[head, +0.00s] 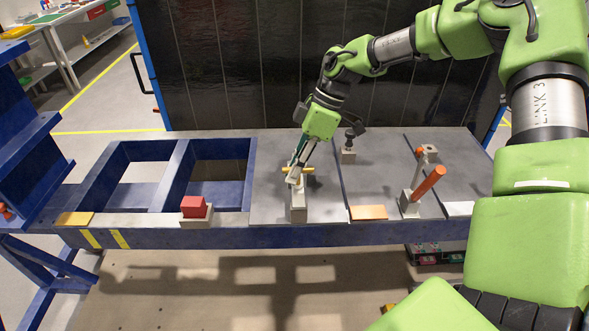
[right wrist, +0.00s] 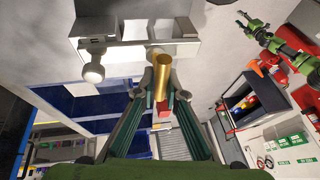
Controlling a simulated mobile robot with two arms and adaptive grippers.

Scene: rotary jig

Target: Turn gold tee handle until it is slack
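The gold tee handle (head: 311,170) lies crosswise on top of a small grey fixture (head: 298,207) on the grey plate in the head view. In the right wrist view the gold bar (right wrist: 161,66) runs between my fingertips. My right gripper (head: 297,176) comes down on the handle from above and behind. In the right wrist view its two fingers (right wrist: 160,80) close in from both sides and appear to touch the bar. The gripper hides the middle of the handle in the head view. My left gripper does not show in the head view.
A red block (head: 193,206) sits left of the fixture. A clamp with an orange handle (head: 429,183) stands to the right, and a dark knob (head: 349,140) behind. Orange (head: 368,212) and yellow (head: 75,219) plates lie along the blue bench's front edge. A dark panel (head: 250,60) stands behind.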

